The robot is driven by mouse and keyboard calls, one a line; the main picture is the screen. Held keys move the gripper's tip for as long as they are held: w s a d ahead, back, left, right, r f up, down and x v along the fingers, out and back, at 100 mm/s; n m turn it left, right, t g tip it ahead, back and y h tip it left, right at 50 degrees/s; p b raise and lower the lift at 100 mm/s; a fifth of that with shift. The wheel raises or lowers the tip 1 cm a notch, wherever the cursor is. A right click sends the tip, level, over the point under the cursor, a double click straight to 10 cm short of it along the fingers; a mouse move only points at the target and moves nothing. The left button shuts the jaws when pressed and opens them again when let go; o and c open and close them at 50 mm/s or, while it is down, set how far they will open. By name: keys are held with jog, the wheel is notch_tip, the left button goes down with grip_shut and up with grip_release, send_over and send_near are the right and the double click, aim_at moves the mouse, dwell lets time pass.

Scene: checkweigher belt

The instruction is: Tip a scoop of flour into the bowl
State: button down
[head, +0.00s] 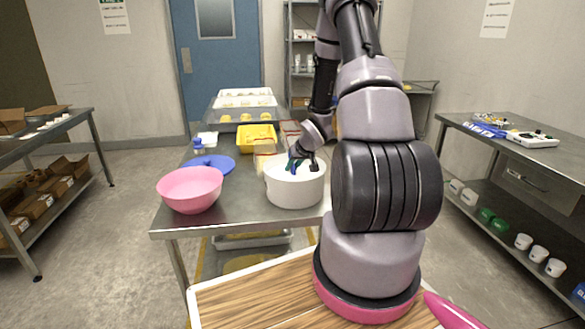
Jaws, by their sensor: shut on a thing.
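A pink bowl (190,192) stands upright at the left front of the steel table. To its right is a round white tub (295,192), with white stuff that looks like flour inside. My gripper (303,167) points down into the mouth of the tub. It is shut on a small blue thing (292,164), probably the handle of the scoop. The rest of the scoop is hidden by the tub and the gripper. I cannot tell whether it holds flour. The inside of the bowl shows only pink.
A blue plate (222,162) lies behind the bowl, with a small blue-capped bottle (198,145) beyond it. A yellow tray (257,133) and clear containers (265,148) stand behind the tub. The steel table (237,208) is bare between bowl and tub.

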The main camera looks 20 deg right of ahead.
jog(key=shift+r, duration=6.05)
